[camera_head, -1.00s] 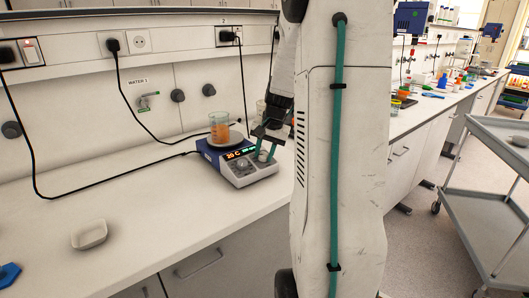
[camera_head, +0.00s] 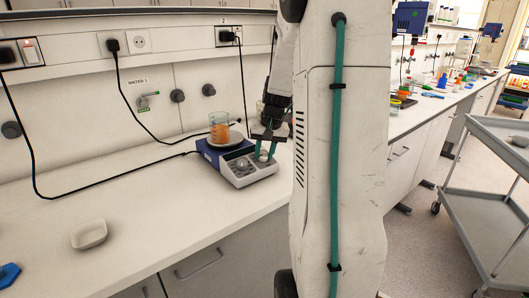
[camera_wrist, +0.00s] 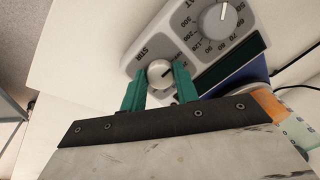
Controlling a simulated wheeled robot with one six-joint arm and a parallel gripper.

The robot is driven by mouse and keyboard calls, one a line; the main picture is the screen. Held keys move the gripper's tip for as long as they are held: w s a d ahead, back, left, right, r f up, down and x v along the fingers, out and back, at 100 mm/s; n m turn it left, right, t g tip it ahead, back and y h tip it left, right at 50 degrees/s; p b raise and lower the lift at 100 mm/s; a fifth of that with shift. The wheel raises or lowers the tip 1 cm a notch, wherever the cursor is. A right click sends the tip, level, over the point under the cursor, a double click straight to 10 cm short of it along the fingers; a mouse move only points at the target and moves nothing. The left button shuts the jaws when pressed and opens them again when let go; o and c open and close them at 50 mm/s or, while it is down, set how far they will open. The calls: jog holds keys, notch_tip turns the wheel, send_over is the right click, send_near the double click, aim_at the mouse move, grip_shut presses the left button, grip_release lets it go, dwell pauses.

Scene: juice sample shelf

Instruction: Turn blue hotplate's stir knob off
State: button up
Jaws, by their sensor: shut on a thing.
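The blue hotplate (camera_head: 205,150) with its grey front panel stands on the bench, and its display looks dark. A beaker of orange liquid (camera_head: 220,127) sits on its round plate. In the wrist view the white stir knob (camera_wrist: 160,73), beside the label STIR, is between the two green fingers of my gripper (camera_wrist: 160,82). The fingers are shut on the knob's sides. The larger heat knob (camera_wrist: 219,19) with its number scale is to the upper right, clear of the fingers. In the head view my gripper (camera_head: 265,152) reaches down to the panel's right end.
A small white dish (camera_head: 89,235) lies on the bench at front left, and a blue object (camera_head: 9,275) is at the corner. Black cables hang along the wall. A grey cart (camera_head: 478,190) stands on the right. The bench left of the hotplate is mostly clear.

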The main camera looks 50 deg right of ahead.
jog(key=o, duration=1)
jog(key=shift+c, duration=0.2)
jog(key=v, duration=0.7)
jog(key=shift+r, duration=0.4)
